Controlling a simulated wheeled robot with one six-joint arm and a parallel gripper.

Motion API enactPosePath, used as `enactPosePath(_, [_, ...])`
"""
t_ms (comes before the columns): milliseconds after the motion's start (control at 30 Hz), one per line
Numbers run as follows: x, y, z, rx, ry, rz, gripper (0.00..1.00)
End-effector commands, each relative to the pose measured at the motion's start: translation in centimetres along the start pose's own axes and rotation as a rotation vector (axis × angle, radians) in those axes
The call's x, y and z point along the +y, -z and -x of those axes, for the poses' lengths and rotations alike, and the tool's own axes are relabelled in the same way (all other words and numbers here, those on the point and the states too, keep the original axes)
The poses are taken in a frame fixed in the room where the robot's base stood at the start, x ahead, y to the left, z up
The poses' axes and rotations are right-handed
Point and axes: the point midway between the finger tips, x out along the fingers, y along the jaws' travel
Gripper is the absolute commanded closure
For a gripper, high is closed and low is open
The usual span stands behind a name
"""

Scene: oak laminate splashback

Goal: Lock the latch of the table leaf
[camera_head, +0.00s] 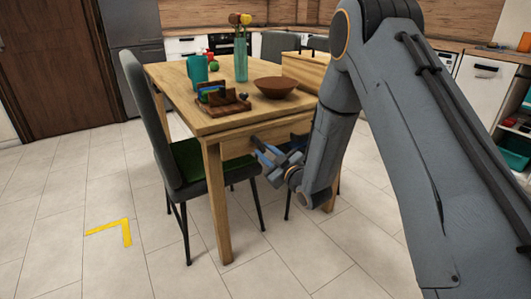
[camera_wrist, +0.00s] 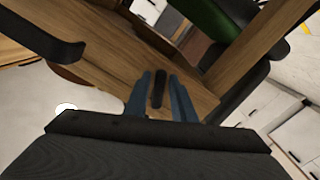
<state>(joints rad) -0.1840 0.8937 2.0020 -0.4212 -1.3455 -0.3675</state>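The wooden table (camera_head: 190,100) stands left of my arm, its near edge and side panel facing me. My gripper (camera_head: 264,152) is at this near side, its blue fingers pointing to the wood just below the tabletop edge. In the wrist view, a short dark bar, likely the latch (camera_wrist: 158,88), lies against the table's wood (camera_wrist: 115,75). The two blue fingers (camera_wrist: 160,97) are apart, one on either side of the bar. Whether they touch it I cannot tell. The latch is not clear in the head view, with my gripper and arm in front of that area.
A grey chair (camera_head: 147,110) stands at the table's left side. On top are a teal mug (camera_head: 197,70), a vase (camera_head: 241,60), a brown bowl (camera_head: 276,88) and a wooden holder (camera_head: 224,104). A yellow floor mark (camera_head: 125,230) lies on the open tiles at front left.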

Motion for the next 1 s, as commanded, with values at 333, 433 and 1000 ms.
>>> enactPosePath(333, [-0.1, 0.1, 0.0, 0.000, 0.001, -0.029, 1.00])
enactPosePath(433, [-0.5, 0.1, 0.1, 0.000, 0.002, -0.109, 1.00])
enactPosePath(1000, [-1.8, 0.4, 0.0, 0.000, 0.000, -0.486, 1.00])
